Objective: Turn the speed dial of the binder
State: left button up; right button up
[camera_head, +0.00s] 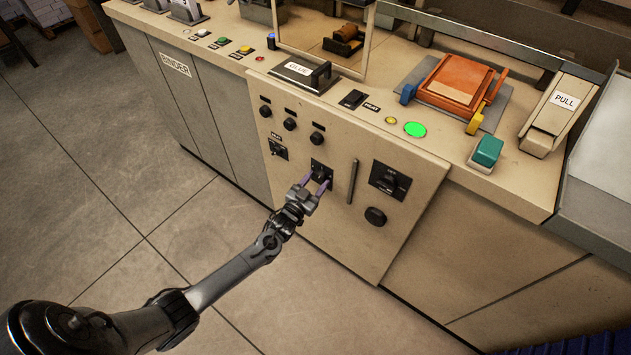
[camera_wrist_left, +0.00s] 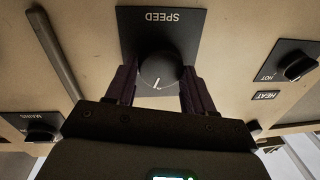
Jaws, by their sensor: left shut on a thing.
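The speed dial (camera_wrist_left: 160,72) is a round black knob with a white pointer line, on a black plate (camera_wrist_left: 183,21) lettered SPEED. That lettering is upside down in the left wrist view. In the head view the dial's plate (camera_head: 323,168) sits in the middle of the beige front panel of the binder (camera_head: 290,205). My left gripper (camera_head: 319,184) reaches up to it from the lower left. In the wrist view its two dark purple fingers (camera_wrist_left: 160,88) stand on either side of the knob, shut on it. My right gripper is not in view.
A vertical handle slot (camera_head: 352,182) and a black mains switch (camera_head: 388,180) sit right of the dial. A HEAT knob (camera_head: 278,149) and a row of small knobs (camera_head: 290,124) are to the left and above. The floor (camera_head: 120,190) in front is clear.

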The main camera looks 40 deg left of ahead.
pick_arm(q)
jog(key=m, duration=0.7)
jog(key=shift+f, duration=0.1)
jog(key=shift+m+t+h, duration=0.3)
jog(key=shift+m+t, duration=0.1)
jog(key=shift+m, duration=0.5)
jog(key=o, duration=1)
jog(key=shift+p, duration=0.3)
